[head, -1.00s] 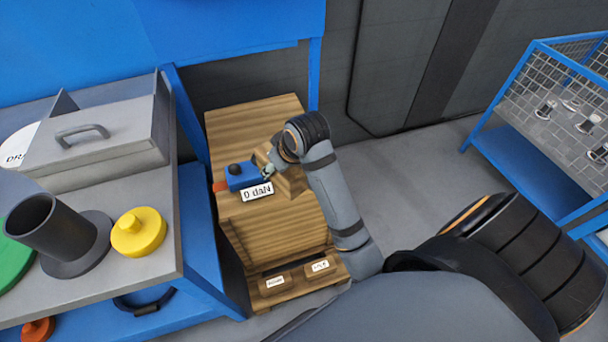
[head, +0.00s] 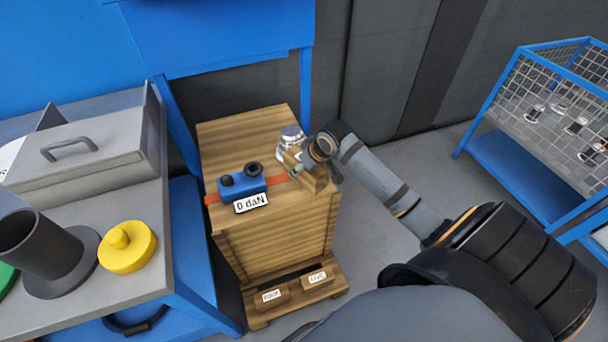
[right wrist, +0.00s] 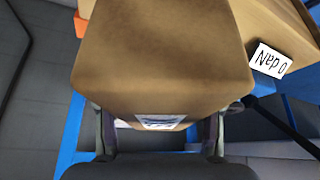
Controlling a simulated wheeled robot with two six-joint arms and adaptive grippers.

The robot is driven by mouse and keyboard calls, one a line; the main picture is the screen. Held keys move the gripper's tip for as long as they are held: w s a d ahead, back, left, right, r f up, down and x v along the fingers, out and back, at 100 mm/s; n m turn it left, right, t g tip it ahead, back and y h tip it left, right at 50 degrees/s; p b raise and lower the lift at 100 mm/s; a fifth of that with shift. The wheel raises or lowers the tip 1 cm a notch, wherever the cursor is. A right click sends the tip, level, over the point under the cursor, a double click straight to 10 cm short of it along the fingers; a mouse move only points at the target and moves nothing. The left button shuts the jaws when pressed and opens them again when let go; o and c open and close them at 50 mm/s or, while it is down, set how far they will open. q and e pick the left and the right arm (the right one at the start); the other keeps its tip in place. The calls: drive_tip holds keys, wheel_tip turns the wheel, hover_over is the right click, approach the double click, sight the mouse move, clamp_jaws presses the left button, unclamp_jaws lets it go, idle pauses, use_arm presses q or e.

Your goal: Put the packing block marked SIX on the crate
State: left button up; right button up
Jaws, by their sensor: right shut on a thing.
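The wooden crate (head: 285,235) stands in the middle of the head view, with an orange strap (head: 279,178) across its top. My right gripper (head: 308,166) is shut on a brown packing block (head: 315,183) at the right edge of the crate top. The block also fills the middle of the right wrist view (right wrist: 160,55); its white label (right wrist: 160,122) is too foreshortened to read. I cannot tell whether the block touches the crate. Two labelled blocks sit low at the crate's front, a left one (head: 268,304) and a right one (head: 322,284). My left gripper is not in view.
A blue device (head: 240,186) tagged "0 daN" (head: 252,203) sits on the strap, left of the held block. A silver flanged part (head: 290,138) stands behind the gripper. A grey bench with a yellow knobbed disc (head: 127,248) is at left; a blue mesh cart (head: 530,155) is at right.

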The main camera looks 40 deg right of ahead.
drive_tip(key=shift+o, duration=0.2)
drive_tip(key=f, duration=0.2)
drive_tip(key=f+b, duration=0.1)
drive_tip(key=f, duration=0.1)
drive_tip(key=shift+w+d, duration=0.1)
drive_tip(key=shift+d, duration=0.3)
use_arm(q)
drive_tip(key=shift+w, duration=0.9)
use_arm(e)
drive_tip(key=shift+c, duration=0.2)
drive_tip(key=o, duration=1.5)
